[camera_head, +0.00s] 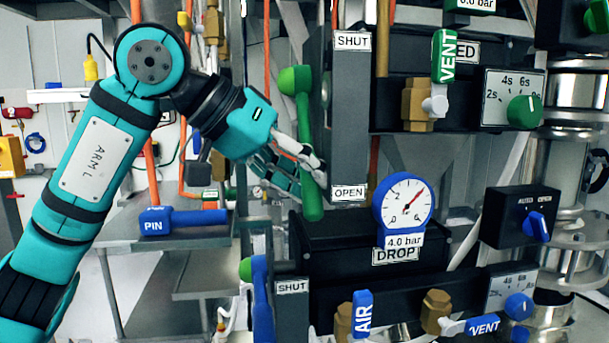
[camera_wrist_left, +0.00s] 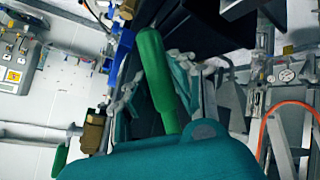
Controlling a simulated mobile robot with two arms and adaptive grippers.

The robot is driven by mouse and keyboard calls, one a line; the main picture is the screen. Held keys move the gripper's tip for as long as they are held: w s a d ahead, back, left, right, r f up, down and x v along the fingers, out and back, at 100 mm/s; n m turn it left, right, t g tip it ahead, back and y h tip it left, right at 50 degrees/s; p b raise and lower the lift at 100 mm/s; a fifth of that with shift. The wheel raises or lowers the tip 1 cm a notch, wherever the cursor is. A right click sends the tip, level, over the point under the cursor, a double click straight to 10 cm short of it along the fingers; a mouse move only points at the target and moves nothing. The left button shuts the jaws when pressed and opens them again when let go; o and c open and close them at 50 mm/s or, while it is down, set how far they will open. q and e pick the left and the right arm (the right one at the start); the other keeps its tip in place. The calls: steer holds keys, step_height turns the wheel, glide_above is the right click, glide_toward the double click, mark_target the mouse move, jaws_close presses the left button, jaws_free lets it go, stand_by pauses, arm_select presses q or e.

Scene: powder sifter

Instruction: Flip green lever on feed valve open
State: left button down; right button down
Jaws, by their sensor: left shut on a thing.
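The green lever (camera_head: 303,125) hangs from a round green knob at its top, with its lower end beside the OPEN label (camera_head: 348,192). The SHUT label (camera_head: 352,41) sits higher on the same grey plate. My left gripper (camera_head: 300,168) reaches in from the left and is shut on the lower part of the lever. In the left wrist view, the green lever (camera_wrist_left: 157,75) runs down to the gripper, whose teal housing hides its near end. A sign ending in "ED" (camera_head: 467,51) is partly hidden by the green VENT handle (camera_head: 444,58). My right gripper is not in view.
A pressure gauge (camera_head: 403,205) and the DROP sign (camera_head: 394,254) are right of the lever. A blue lever (camera_head: 262,300) stands below, near another SHUT label (camera_head: 291,287). A blue PIN handle (camera_head: 185,221) lies on a grey shelf at left.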

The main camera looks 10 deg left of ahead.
arm_select(q)
steer(key=shift+w+a+f+t+b, duration=0.1)
steer(key=shift+w+f+t+b, duration=0.2)
steer(key=shift+f+t, duration=0.1)
steer(key=shift+w+a+r+m, duration=0.1)
steer(key=shift+w+m, duration=0.1)
steer(key=shift+m, duration=0.1)
steer(key=shift+w, duration=0.15)
steer(key=c, duration=1.5)
jaws_free()
steer(key=shift+o, duration=0.6)
steer(key=shift+w, duration=0.1)
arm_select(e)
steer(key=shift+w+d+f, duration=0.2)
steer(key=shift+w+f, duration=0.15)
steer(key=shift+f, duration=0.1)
arm_select(q)
steer(key=v, duration=1.2)
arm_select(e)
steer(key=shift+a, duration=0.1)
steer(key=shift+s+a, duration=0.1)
